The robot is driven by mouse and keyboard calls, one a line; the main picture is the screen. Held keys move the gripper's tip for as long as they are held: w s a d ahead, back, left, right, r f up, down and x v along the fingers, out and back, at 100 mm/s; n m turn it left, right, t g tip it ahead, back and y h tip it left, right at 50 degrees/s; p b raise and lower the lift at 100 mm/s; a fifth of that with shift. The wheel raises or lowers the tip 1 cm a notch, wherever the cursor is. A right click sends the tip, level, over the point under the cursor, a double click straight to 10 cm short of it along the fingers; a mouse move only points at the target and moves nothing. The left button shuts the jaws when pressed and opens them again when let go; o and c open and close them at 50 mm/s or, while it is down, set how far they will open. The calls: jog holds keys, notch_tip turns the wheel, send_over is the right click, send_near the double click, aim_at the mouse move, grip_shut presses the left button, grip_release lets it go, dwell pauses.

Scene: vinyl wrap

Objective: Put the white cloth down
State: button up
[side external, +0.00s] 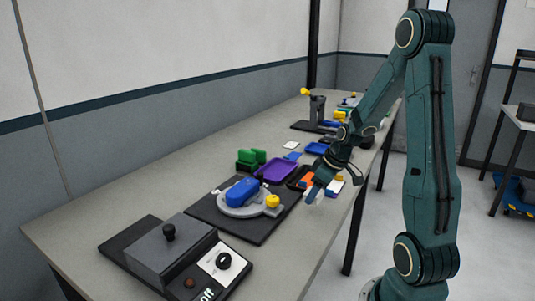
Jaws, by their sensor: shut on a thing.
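My gripper (317,186) is low over the front edge of the table, right of the black board with the blue part. It is shut on a small whitish thing (314,196), which looks like the white cloth and hangs just below the fingertips. The cloth is small in this view and partly hidden by the fingers. I cannot tell whether it touches the table.
A blue part (242,191) and a yellow knob (272,201) sit on a grey fixture on the black board (262,230). Behind are a purple tray (279,171) and a green holder (250,159). A grey control box (172,252) stands nearest. Bare tabletop (125,208) runs along the wall.

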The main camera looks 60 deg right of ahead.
aim_at(315, 201)
jog(key=shift+f, duration=1.9)
jog(key=shift+f, duration=0.1)
jog(key=o, duration=0.9)
jog(key=shift+o, duration=0.2)
jog(key=shift+v, duration=0.9)
jog(key=v, duration=1)
jog(key=shift+r, duration=0.25)
jog(key=shift+a, duration=0.1)
